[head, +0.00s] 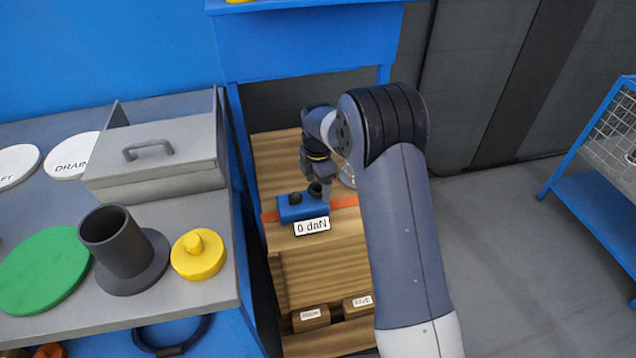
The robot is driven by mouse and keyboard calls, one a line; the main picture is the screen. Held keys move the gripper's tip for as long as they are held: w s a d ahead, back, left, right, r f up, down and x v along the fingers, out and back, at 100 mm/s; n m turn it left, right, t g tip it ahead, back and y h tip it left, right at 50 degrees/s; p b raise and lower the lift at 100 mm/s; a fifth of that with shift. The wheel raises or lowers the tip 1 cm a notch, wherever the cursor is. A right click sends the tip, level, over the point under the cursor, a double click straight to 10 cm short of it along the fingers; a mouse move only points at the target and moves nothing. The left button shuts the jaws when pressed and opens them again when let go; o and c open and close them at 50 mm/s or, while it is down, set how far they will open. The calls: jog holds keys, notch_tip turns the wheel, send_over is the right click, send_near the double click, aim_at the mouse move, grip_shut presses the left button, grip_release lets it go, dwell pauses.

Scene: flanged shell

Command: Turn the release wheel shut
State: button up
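A blue device (296,211) with dark round knobs on top sits on an orange strap (344,202) across a wooden crate. A white label reading "0 daN" (312,226) is on its front side. A dark knob (295,198) shows at its left; it may be the release wheel, but it is too small to be sure. My gripper (319,186) points down at the right part of the device, right over or at a second dark knob. The fingers are small and dark, so I cannot tell whether they grip anything.
A grey bench (203,296) at left carries a grey lidded box (160,158), a dark flanged tube (121,246), a yellow knobbed cap (198,255) and a green disc (42,268). A blue frame (310,45) stands behind the wooden crate (325,262). A blue cart (600,205) is at right; floor between is clear.

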jog(key=c, duration=0.8)
jog(key=shift+c, duration=0.2)
